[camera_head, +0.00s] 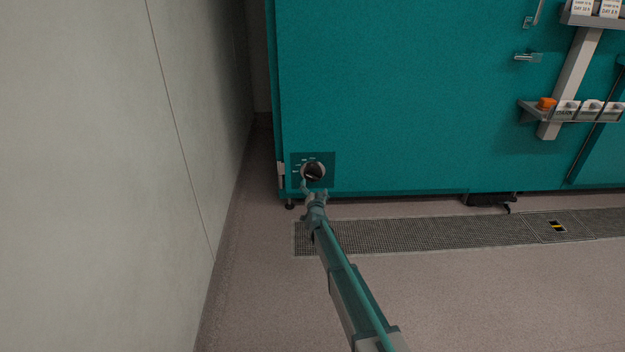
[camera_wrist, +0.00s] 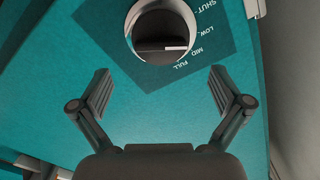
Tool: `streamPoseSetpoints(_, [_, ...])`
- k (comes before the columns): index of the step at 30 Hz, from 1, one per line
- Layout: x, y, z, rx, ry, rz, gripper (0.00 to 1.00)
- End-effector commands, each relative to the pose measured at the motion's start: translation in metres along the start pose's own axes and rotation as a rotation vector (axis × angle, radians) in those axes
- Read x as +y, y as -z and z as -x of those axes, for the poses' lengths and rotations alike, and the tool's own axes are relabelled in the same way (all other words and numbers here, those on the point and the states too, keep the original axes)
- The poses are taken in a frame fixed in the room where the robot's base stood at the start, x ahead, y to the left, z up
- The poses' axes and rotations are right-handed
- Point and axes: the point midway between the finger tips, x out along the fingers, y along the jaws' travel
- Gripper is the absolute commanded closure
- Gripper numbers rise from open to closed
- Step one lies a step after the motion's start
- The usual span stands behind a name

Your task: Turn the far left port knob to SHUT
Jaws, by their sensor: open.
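The port knob (camera_head: 313,172) is a round dark knob with a pale ring, set on a dark teal plate (camera_head: 329,158) low at the left end of the teal chamber wall. In the head view my gripper (camera_head: 314,191) is just below the knob.
A pale wall (camera_head: 110,170) stands close on the left. A floor grating (camera_head: 420,233) runs along the chamber's foot. Shelves with an orange item (camera_head: 546,103) and white labelled boxes hang at the right. The floor in front is clear.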

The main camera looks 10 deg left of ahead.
Motion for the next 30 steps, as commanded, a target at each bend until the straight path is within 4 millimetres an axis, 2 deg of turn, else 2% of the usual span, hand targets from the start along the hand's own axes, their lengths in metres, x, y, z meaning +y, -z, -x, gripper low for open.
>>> streamPoseSetpoints(1, [0.001,-0.003,-0.012,0.001,0.000,0.000,0.00])
streamPoseSetpoints(6, [0.002,-0.004,-0.042,0.000,0.000,0.001,0.00])
streamPoseSetpoints(12, [0.001,-0.003,-0.071,0.000,0.001,0.000,0.00])
streamPoseSetpoints(16, [0.001,-0.002,-0.079,-0.001,0.000,0.001,0.00])
streamPoseSetpoints(24, [0.000,0.000,-0.080,-0.002,0.000,0.001,0.00])
streamPoseSetpoints(25, [0.000,0.000,-0.080,-0.002,0.000,0.001,0.02])
streamPoseSetpoints(30, [0.000,0.000,-0.080,-0.002,0.000,0.001,0.30])
